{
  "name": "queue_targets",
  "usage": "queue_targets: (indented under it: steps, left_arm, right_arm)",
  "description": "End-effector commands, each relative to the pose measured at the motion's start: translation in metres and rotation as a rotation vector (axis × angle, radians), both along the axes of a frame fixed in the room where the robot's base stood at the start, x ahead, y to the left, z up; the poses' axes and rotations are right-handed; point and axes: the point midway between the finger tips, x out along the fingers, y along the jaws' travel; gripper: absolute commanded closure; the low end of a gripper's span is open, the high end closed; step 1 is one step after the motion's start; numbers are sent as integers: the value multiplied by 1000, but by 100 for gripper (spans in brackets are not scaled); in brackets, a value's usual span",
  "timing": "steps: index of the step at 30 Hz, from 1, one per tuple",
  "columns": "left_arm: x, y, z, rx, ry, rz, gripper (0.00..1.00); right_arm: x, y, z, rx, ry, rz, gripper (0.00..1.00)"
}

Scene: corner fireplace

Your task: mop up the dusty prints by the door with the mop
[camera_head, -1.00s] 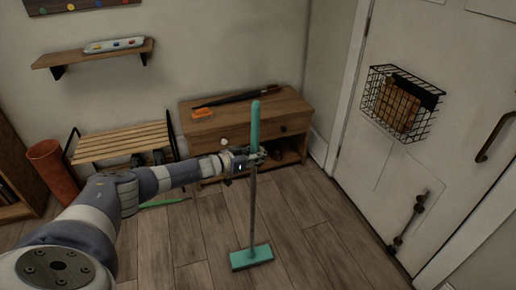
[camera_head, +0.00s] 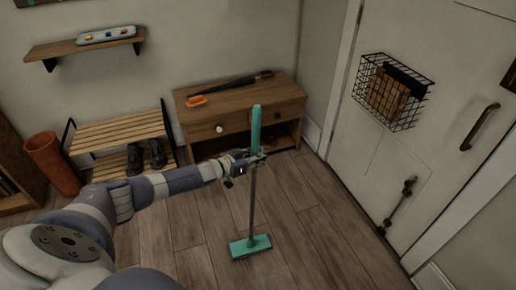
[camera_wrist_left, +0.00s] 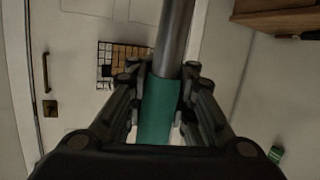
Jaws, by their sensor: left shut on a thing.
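The mop has a teal grip, a grey pole and a flat teal head (camera_head: 250,246). It stands nearly upright, its head at floor level in front of the wooden cabinet. My left gripper (camera_head: 250,161) is shut on the mop's grip below its top end. The left wrist view shows the fingers on both sides of the teal grip (camera_wrist_left: 158,112), with the grey pole beyond. The white door (camera_head: 425,135) is at the right. I cannot make out dusty prints on the floor. My right gripper is not in view.
A wooden cabinet (camera_head: 290,95) carries a dark umbrella-like object and an orange item. A slatted shoe rack (camera_head: 115,135) holds dark shoes. A terracotta bin (camera_head: 52,163) stands at the left. A wire basket (camera_head: 392,92) hangs on the door. Floor between mop and door is clear.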

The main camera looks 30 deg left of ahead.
Motion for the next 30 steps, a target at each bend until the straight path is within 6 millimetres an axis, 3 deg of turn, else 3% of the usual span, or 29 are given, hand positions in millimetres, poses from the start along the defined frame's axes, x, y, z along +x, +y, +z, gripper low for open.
queue_targets:
  steps: [30]
  left_arm:
    - [-37,-47,2,-10,11,1,100]
  right_arm:
    - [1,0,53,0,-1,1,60]
